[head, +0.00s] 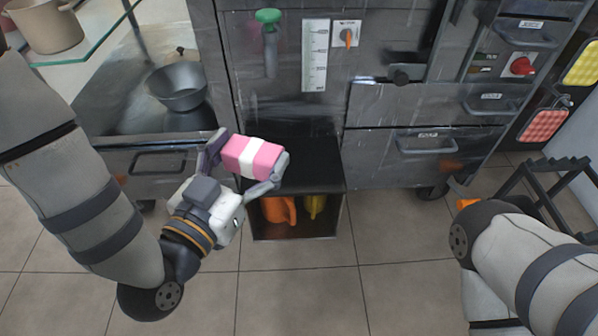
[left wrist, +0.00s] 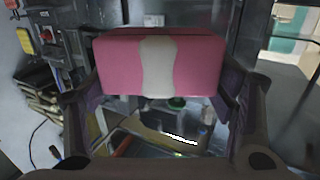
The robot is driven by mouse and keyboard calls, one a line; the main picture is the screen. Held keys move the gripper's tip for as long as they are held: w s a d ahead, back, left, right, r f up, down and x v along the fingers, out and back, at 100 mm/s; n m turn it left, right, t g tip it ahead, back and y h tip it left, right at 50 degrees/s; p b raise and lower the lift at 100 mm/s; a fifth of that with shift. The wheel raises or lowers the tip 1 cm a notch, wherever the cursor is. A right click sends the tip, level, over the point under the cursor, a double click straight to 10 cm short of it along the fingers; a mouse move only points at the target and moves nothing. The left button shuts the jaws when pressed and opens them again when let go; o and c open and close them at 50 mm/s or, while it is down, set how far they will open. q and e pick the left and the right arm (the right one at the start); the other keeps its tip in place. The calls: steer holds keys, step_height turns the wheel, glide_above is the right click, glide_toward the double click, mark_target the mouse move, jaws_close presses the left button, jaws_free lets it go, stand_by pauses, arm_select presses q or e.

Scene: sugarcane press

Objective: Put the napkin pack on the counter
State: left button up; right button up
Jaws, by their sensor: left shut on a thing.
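The napkin pack (head: 252,157) is a pink block with a white band around its middle. My left gripper (head: 245,165) is shut on it and holds it in the air in front of the grey machine, above an open lower compartment. In the left wrist view the napkin pack (left wrist: 160,65) sits between the two fingers. The grey metal counter (head: 110,100) is at the left, behind and to the left of the pack. My right arm shows at the lower right, but its gripper is out of view.
A dark bowl (head: 177,90) stands on the counter. A glass shelf (head: 95,45) with a beige pot (head: 45,25) is at the upper left. The open compartment (head: 327,225) holds orange and yellow things. A dark stool frame (head: 550,185) stands at the right.

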arm_select(q)
steer(key=w+d+f+b, duration=0.2)
steer(key=w+f, duration=0.1)
steer(key=w+d+f+b, duration=0.1)
steer(key=w+f+b, duration=0.1)
steer(key=w+f, duration=0.1)
steer(key=w+d+f+b, duration=0.2)
steer(key=w, duration=0.3)
steer(key=shift+d+f, duration=0.3)
steer(key=shift+f, duration=0.1)
steer(key=shift+w+d+f+b, duration=0.25)
steer(key=shift+w+f+b, duration=0.15)
steer(key=shift+w+f, duration=0.1)
steer(key=f, duration=0.1)
steer(key=f+b, duration=0.1)
steer(key=f, duration=0.1)
steer(key=shift+w+d+f+b, duration=0.1)
steer(key=shift+w+f+b, duration=0.1)
steer(key=shift+f+b, duration=0.1)
steer(key=shift+r, duration=0.25)
steer(key=shift+f, duration=0.1)
arm_select(e)
steer(key=s+f+g, duration=0.1)
steer(key=s+f, duration=0.2)
steer(key=f, duration=0.3)
steer(key=shift+f+g, duration=0.25)
steer(key=shift+g, duration=0.05)
